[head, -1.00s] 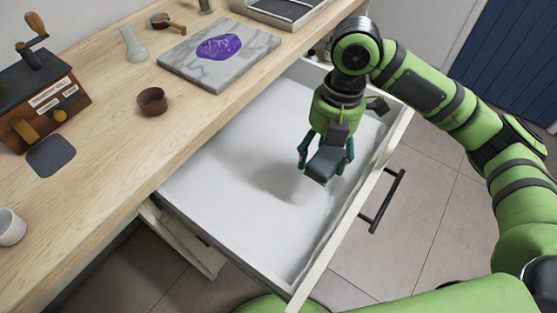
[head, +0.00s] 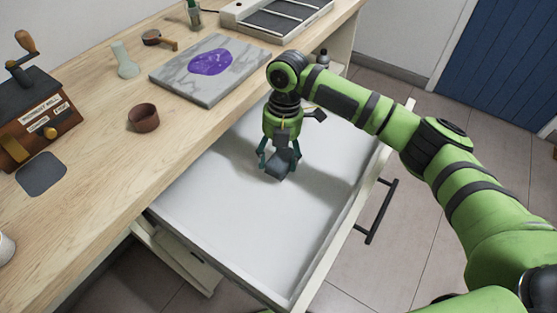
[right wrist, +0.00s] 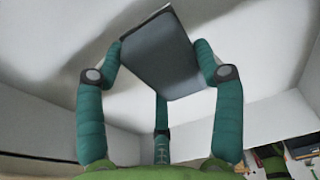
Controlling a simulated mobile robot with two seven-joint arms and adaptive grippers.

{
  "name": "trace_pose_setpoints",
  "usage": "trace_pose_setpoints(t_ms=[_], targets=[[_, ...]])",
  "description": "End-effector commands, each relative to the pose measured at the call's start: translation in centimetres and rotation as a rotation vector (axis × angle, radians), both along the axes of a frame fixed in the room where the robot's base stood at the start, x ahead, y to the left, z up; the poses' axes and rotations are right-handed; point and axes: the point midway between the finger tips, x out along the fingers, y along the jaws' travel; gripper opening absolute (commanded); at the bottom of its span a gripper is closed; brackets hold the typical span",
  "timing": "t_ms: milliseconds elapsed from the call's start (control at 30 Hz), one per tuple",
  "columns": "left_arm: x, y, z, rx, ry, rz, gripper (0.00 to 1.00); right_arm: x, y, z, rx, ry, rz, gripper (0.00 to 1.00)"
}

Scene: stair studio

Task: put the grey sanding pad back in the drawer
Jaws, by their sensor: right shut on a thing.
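The grey sanding pad (head: 279,168) is held in my right gripper (head: 279,158), over the open drawer (head: 240,215). In the right wrist view the pad (right wrist: 162,55) is a dark grey block between the teal fingers (right wrist: 160,75), with the white drawer interior behind it. The pad is tilted in the grip. It looks low, near the drawer floor, but I cannot tell whether it touches. The drawer is pulled out, white inside, and its visible floor is otherwise bare. My left gripper is not in view.
The wooden worktop (head: 100,180) runs along the drawer's left. It carries a marble slab with a purple patch (head: 210,62), a brown bowl (head: 143,118), a coffee mill (head: 38,115) and a dark square mat (head: 41,174). The drawer's front with black handle (head: 382,212) faces right.

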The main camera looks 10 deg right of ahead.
Motion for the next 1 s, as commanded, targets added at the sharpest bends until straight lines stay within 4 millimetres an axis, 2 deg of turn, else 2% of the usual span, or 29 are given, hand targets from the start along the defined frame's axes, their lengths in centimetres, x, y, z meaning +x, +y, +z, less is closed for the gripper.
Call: trace_pose_setpoints(t_ms=[100, 167, 500, 533, 567, 600, 1000], targets=[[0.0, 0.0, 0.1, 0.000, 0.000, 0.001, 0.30, -0.1, 0.0, -1.9, -0.001, 0.002, 0.000, 0.38], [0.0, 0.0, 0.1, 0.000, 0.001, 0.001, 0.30, -0.1, -0.1, -2.4, -0.001, 0.001, 0.000, 0.38], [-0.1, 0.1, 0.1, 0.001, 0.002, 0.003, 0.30, -0.1, 0.0, -2.8, -0.001, 0.001, 0.000, 0.38], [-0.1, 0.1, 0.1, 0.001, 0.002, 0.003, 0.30, -0.1, 0.0, -2.8, 0.000, 0.000, 0.000, 0.72], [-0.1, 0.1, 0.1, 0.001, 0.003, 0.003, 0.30, -0.1, 0.0, -2.8, 0.000, 0.000, 0.001, 0.84], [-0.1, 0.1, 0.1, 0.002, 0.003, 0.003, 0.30, -0.1, 0.0, -2.7, 0.000, 0.000, 0.000, 0.92], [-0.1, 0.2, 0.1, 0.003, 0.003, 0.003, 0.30, 0.0, 0.0, -2.4, -0.001, -0.001, 0.001, 0.92]])
